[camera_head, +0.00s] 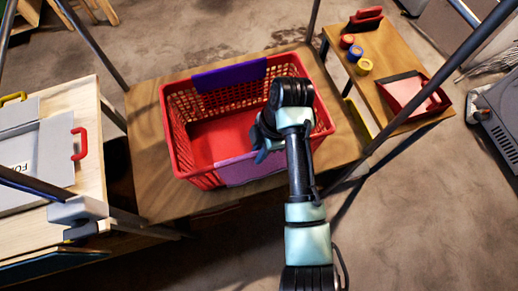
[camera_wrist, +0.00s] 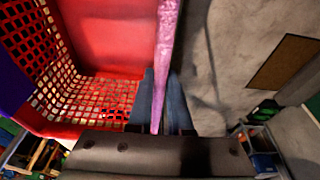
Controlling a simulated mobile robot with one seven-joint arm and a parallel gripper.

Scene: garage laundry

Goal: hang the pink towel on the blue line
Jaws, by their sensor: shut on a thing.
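The pink towel (camera_head: 250,168) looks pinkish purple in the head view and lies over the near rim of the red basket (camera_head: 178,150). My gripper (camera_head: 262,150) is at this rim, partly hidden by my arm. In the wrist view, the towel is a thin pink strip (camera_wrist: 167,45) seen edge-on, running down between the two blue fingers of my gripper (camera_wrist: 159,100). The fingers are shut on it. The basket wall (camera_wrist: 90,30) is to its left, and grey floor is to its right. I cannot make out the blue line in either view.
A purple-blue cloth or band (camera_head: 230,75) covers the basket's far rim. The basket stands on a wooden table (camera_head: 148,195). A side table (camera_head: 395,50) at the right holds small round items and a red tray (camera_head: 412,97). Dark poles (camera_head: 440,80) slant around the table.

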